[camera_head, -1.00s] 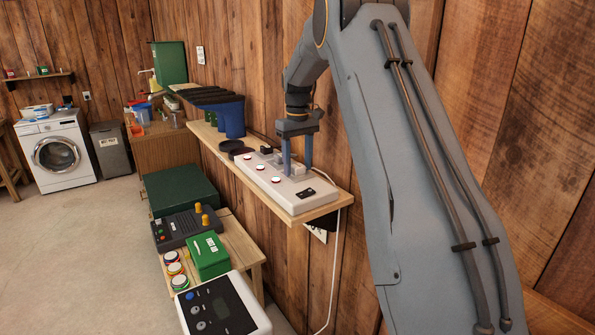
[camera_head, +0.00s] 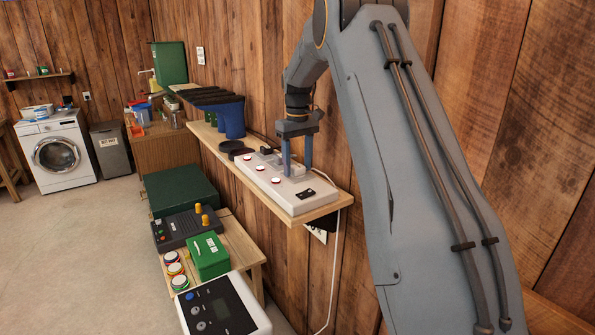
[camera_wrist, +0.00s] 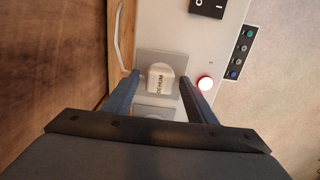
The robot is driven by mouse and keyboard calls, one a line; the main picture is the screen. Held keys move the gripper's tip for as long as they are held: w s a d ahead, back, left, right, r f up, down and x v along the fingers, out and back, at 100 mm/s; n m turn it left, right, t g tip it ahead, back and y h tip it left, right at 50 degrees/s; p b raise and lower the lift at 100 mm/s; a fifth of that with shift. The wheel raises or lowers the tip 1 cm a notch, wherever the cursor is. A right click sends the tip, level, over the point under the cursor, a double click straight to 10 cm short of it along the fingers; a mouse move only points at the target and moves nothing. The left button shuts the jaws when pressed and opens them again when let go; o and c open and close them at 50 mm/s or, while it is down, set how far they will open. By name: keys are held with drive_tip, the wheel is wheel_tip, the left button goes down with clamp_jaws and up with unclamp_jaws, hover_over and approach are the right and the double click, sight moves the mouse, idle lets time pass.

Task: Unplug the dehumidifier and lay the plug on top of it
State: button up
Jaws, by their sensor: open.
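A white power strip (camera_head: 296,200) lies on the wall shelf, and it fills the middle of the wrist view (camera_wrist: 218,50). A pale plug marked "DEHUM" (camera_wrist: 160,78) sits in one of its grey sockets. My gripper (camera_head: 298,168) is over the strip, pointing down. In the wrist view my gripper (camera_wrist: 155,76) is open, with one finger on each side of the plug. I cannot tell whether the fingers touch it. A white appliance with a dark panel (camera_head: 222,308) stands at the bottom of the head view. I cannot read a name on it.
The strip has a black switch (camera_wrist: 208,5) and lit round buttons (camera_wrist: 205,83). Dark blue containers (camera_head: 231,118) stand further along the shelf (camera_head: 328,206). A white cable (camera_head: 335,265) hangs down the wooden wall. A green box (camera_head: 208,256) sits on a low bench.

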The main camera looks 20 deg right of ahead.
sight(298, 166)
idle(0.3)
clamp_jaws()
drive_tip(key=shift+r+p, duration=0.55)
drive_tip(key=shift+r, duration=2.45)
